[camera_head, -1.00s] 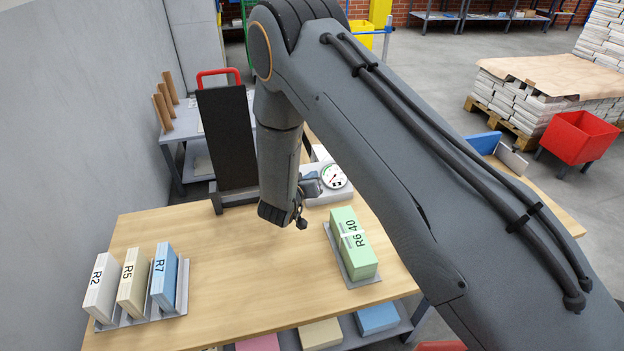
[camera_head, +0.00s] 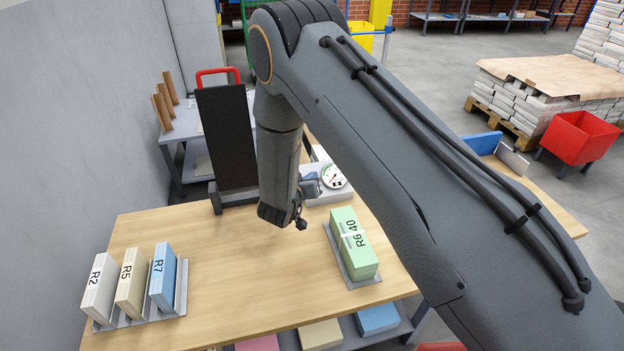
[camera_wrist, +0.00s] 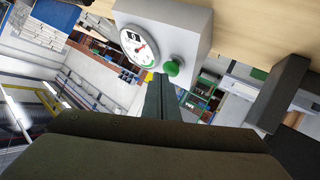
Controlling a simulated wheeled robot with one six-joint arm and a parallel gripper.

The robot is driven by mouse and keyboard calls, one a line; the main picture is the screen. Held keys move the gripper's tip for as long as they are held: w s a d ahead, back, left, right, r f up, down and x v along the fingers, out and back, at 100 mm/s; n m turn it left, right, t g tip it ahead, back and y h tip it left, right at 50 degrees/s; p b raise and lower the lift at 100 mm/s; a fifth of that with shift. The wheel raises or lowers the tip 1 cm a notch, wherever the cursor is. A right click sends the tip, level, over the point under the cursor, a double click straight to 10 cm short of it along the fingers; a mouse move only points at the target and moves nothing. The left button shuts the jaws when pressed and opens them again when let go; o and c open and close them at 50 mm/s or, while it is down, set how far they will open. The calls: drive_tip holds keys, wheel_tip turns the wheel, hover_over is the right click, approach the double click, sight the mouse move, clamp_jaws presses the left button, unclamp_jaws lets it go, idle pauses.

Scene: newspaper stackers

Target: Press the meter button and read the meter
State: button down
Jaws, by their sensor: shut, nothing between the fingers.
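The meter (camera_head: 333,176) is a pale grey box with a round white dial, standing at the back of the wooden table. In the wrist view the meter (camera_wrist: 190,28) shows its dial (camera_wrist: 139,46) with a red needle; the reading is too small to tell. A green round button (camera_wrist: 171,68) sits on its face beside the dial. My gripper (camera_wrist: 160,82) is shut and empty, its fingertips just below the button in the picture; I cannot tell whether they touch it. In the head view my gripper (camera_head: 310,188) is beside the meter, partly hidden by my arm.
A green bundle marked R6 40 (camera_head: 352,245) stands on a tray in front of the meter. Bundles R2 (camera_head: 97,288), R5 (camera_head: 130,281) and R7 (camera_head: 163,277) stand in a rack at the left. The table's middle is clear.

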drive_tip(key=shift+w+f+b, duration=0.2)
drive_tip(key=shift+f+b, duration=0.1)
drive_tip(key=shift+f, duration=0.1)
idle(0.3)
drive_tip(key=shift+s+r+p, duration=0.45)
drive_tip(key=shift+r+p, duration=0.3)
drive_tip(key=shift+r, duration=0.05)
drive_tip(key=r+p, duration=0.1)
drive_tip(key=s+r+p, duration=0.1)
drive_tip(key=r, duration=0.1)
drive_tip(key=s+r+p, duration=0.1)
drive_tip(key=p, duration=0.1)
drive_tip(key=shift+s+d+r, duration=0.15)
drive_tip(key=shift+s+d, duration=0.05)
drive_tip(key=shift+d, duration=0.2)
idle(0.5)
